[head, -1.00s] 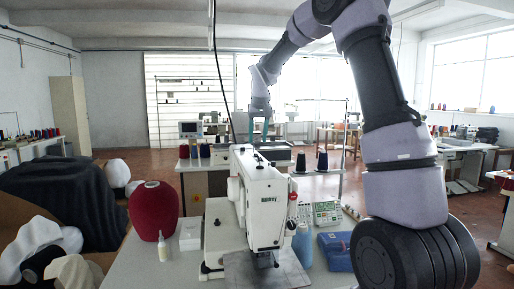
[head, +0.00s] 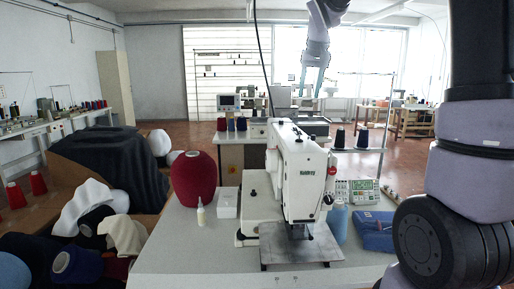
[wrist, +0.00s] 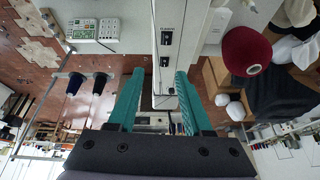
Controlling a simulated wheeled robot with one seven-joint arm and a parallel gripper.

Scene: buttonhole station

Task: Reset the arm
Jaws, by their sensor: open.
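My gripper (head: 312,82) hangs high in the head view, above and behind the white buttonhole machine (head: 305,180). In the wrist view its two teal fingers (wrist: 158,92) stand apart with nothing held between them. The top of the white machine (wrist: 168,40) shows beyond and partly between the fingers in that view, and I cannot tell how far below it lies. My arm rises along the right side of the head view, and its upper part leaves the top of the picture.
The machine stands on a light table (head: 190,250). Around it are a dark red yarn cone (head: 193,180), a small glue bottle (head: 201,212), a white box (head: 228,203), a light blue bottle (head: 338,222), a blue pouch (head: 374,231) and a control panel (head: 357,191). Dark spools (head: 340,139) stand behind.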

